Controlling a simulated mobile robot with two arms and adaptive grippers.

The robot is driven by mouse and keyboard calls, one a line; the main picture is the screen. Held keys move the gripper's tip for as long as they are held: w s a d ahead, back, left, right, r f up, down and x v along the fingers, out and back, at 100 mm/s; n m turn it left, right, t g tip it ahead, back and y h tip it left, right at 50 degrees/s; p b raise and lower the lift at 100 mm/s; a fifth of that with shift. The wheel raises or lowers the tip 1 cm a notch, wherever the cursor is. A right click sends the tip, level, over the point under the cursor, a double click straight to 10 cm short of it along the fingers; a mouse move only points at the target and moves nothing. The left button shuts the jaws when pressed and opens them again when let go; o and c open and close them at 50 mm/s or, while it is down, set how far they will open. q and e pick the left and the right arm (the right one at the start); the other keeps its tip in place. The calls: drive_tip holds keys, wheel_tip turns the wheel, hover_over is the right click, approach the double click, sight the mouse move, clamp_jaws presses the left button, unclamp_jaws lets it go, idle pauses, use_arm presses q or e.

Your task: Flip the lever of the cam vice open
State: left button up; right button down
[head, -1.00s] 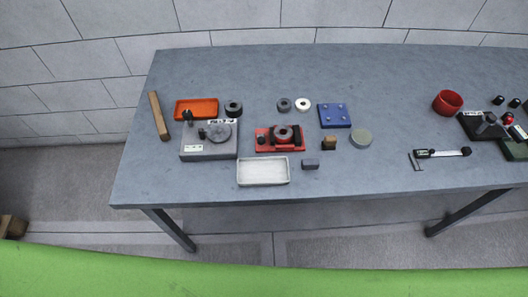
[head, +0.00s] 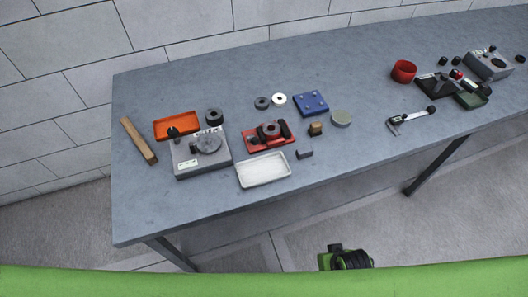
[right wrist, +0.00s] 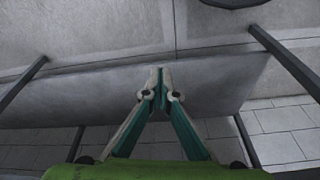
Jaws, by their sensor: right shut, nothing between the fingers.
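A red fixture (head: 251,144) with dark jaws sits on the table; it looks like the cam vice. A dark grey ring-shaped part (head: 270,129) sits on it. Its lever is too small to make out for sure. My right gripper (right wrist: 158,72) is shut and empty in the right wrist view, with the table's grey surface behind its tips. It is far from the vice. In the head view only a green and black piece of my arm shows, below the table's front edge. My left gripper is not in view.
A white tray (head: 263,171) and a small grey block (head: 305,154) lie in front of the red fixture. A grey device with a disc (head: 203,164) stands left of it. An orange tray (head: 176,126), a wooden bar (head: 139,140) and a blue plate (head: 311,103) lie around.

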sight(253, 139)
drive_tip(key=w+a+r+m+t+y, duration=0.2)
drive_tip(key=w+a+r+m+t, duration=0.1)
drive_tip(key=r+m, duration=0.5)
drive_tip(key=w+a+r+m+t+y, duration=0.2)
drive_tip(key=w+r+m, duration=0.4)
drive_tip(key=r+m, duration=0.3)
drive_tip(key=w+a+r+m+t+y, duration=0.3)
drive_tip(key=a+r+m, duration=0.3)
drive_tip(key=r+m, duration=0.3)
drive_tip(key=w+m+t, duration=0.1)
drive_tip(key=m, duration=0.2)
drive_tip(key=shift+w+t, duration=0.3)
drive_tip(key=shift+a+r, duration=0.1)
drive_tip(key=shift+a, duration=0.05)
drive_tip(key=p+x, duration=0.1)
drive_tip(key=x, duration=0.9)
drive_tip(key=shift+w+a+r+p, duration=0.65)
drive_tip(key=shift+w+r+p, duration=0.1)
drive_tip(key=shift+w, duration=0.2)
drive_tip(key=shift+w+a+r, duration=0.15)
drive_tip(key=shift+w+a, duration=0.25)
drive_tip(key=shift+w, duration=0.05)
